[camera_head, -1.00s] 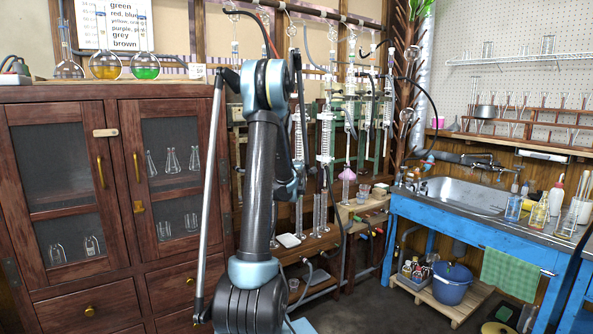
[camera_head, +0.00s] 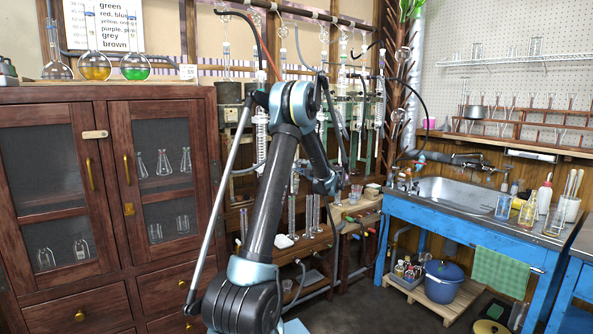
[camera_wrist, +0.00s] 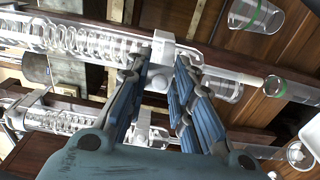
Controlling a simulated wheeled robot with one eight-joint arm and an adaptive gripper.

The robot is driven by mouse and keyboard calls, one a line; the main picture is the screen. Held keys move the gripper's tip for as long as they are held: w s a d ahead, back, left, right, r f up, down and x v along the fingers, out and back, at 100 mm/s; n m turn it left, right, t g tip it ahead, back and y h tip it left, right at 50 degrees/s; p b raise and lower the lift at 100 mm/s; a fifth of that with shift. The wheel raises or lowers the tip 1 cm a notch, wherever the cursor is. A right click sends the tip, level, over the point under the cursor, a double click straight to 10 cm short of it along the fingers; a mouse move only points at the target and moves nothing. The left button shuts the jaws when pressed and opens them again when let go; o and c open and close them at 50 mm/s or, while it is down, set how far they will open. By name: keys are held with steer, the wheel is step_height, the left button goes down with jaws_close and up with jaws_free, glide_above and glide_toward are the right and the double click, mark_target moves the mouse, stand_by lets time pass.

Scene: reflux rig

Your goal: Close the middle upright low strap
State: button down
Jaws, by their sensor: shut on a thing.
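In the wrist view a coiled glass condenser (camera_wrist: 80,38) runs across the top. A pale strap block (camera_wrist: 163,44) sits around its right part, with a small rounded piece below it. My gripper (camera_wrist: 164,63) has its two blue ribbed fingers on either side of this block, shut on it. Whether the strap is fully closed cannot be seen. In the head view my gripper (camera_head: 335,180) is small and partly hidden by my arm, in front of the upright glassware rig (camera_head: 362,115). Which upright it touches is unclear there.
Green-banded glass vessels (camera_wrist: 262,14) are at the right. The wooden cabinet (camera_head: 100,190) stands left, and the blue sink bench (camera_head: 440,222) stands right.

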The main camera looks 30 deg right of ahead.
steer(key=shift+w+d+f+n+g+y, duration=0.1)
steer(key=shift+w+d+n+g+y, duration=0.15)
steer(key=shift+n+y, duration=0.5)
steer(key=shift+w+d+n+g+y, duration=0.15)
steer(key=shift+w+d+n+y, duration=0.25)
steer(key=shift+y, duration=0.65)
steer(key=shift+s+a, duration=0.15)
steer(key=c, duration=1.6)
jaws_free()
steer(key=shift+c, duration=0.2)
steer(key=v, duration=1.1)
steer(key=shift+s+d, duration=0.2)
steer(key=shift+s, duration=0.15)
steer(key=shift+o, duration=0.2)
